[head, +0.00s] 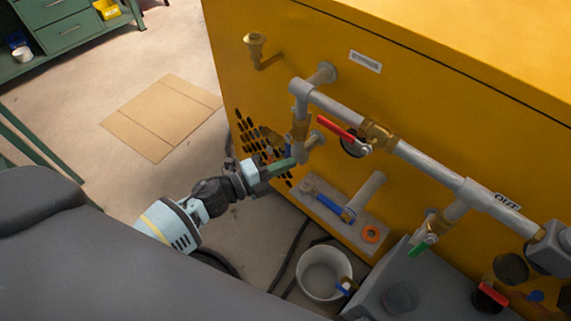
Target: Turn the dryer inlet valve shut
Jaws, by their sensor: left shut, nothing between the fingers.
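A grey pipe assembly (330,108) runs along the side of a yellow cabinet. At its left end a short vertical branch carries a valve with a green lever (283,164), which I take to be the dryer inlet valve. The lever points left, roughly across the branch. My left gripper (266,171) is shut with nothing held, at the outer end of this lever. I cannot tell whether it touches the lever. The gripper and lever partly hide each other. My right gripper is not in view.
A red-handled brass valve (375,135) sits on the upper pipe. Another green lever (418,249) hangs near the "OUT" label (507,201). Below are a white bucket (324,272), a grey ledge with a blue-handled valve (335,207) and dark hoses. Flat cardboard (160,117) lies on open floor.

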